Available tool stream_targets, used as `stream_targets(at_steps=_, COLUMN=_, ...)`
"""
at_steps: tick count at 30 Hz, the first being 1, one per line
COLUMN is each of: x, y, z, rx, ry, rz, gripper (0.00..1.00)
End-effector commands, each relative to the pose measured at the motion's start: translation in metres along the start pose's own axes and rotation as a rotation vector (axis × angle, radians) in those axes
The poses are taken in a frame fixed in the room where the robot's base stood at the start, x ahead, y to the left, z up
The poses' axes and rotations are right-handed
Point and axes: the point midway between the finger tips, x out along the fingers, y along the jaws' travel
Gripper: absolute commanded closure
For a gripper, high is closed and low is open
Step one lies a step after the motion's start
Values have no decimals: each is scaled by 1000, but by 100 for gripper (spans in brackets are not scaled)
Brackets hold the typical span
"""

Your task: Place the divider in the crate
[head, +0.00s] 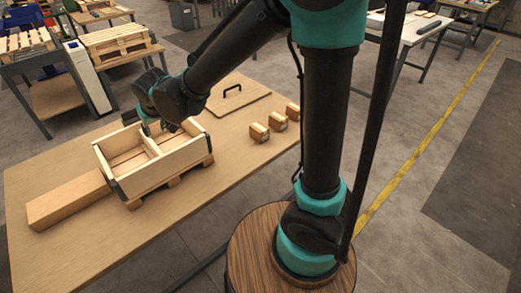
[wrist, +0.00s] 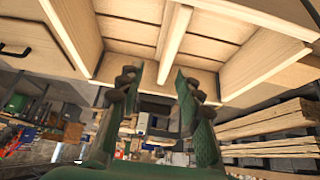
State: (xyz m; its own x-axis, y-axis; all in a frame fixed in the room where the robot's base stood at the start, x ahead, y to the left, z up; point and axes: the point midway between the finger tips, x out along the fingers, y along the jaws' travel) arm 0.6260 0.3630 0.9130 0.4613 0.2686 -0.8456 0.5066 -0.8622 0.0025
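The open wooden crate (head: 165,172) stands on a small pallet on the table. The divider (head: 151,146), a pale wooden board, stands upright inside it, crosswise between the long walls, with space on both sides. In the wrist view the divider (wrist: 176,42) runs as a pale strip across the crate's inside (wrist: 215,47). My gripper (head: 146,127) is at the far wall of the crate, near the divider's far end. In the wrist view its two fingers (wrist: 158,80) are apart, with the divider's end between them and gaps visible on both sides. The divider's lower edge is hidden.
A long tan box (head: 68,202) lies against the crate's left side. A flat board with a black handle (head: 236,96) lies behind and right. Three small boxes (head: 278,121) stand right of the crate. The table's front (head: 165,235) is clear.

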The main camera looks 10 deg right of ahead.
Motion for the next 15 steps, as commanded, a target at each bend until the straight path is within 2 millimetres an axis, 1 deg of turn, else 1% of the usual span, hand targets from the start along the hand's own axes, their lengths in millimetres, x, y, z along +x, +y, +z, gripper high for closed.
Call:
stream_targets(at_steps=1, x=-3, y=21, z=7, rx=21, ry=-7, rz=15, gripper=64)
stream_targets(at_steps=2, x=-5, y=35, z=12, rx=34, ry=-13, rz=24, gripper=64)
stream_targets(at_steps=3, x=-9, y=56, z=21, rx=54, ry=-22, rz=38, gripper=64)
stream_targets(at_steps=5, x=-16, y=91, z=38, rx=88, ry=-36, rz=62, gripper=64)
stream_targets(at_steps=6, x=-21, y=114, z=52, rx=114, ry=-48, rz=79, gripper=64)
stream_targets(at_steps=8, x=-30, y=146, z=75, rx=152, ry=-65, rz=101, gripper=64)
stream_targets(at_steps=9, x=-36, y=165, z=90, rx=176, ry=-75, rz=116, gripper=64)
stream_targets(at_steps=11, x=-45, y=191, z=116, rx=214, ry=-92, rz=135, gripper=64)
stream_targets(at_steps=12, x=-51, y=207, z=134, rx=239, ry=-102, rz=148, gripper=64)
stream_targets(at_steps=14, x=-60, y=227, z=161, rx=277, ry=-117, rz=166, gripper=64)
stream_targets(at_steps=15, x=-66, y=239, z=180, rx=302, ry=-127, rz=177, gripper=64)
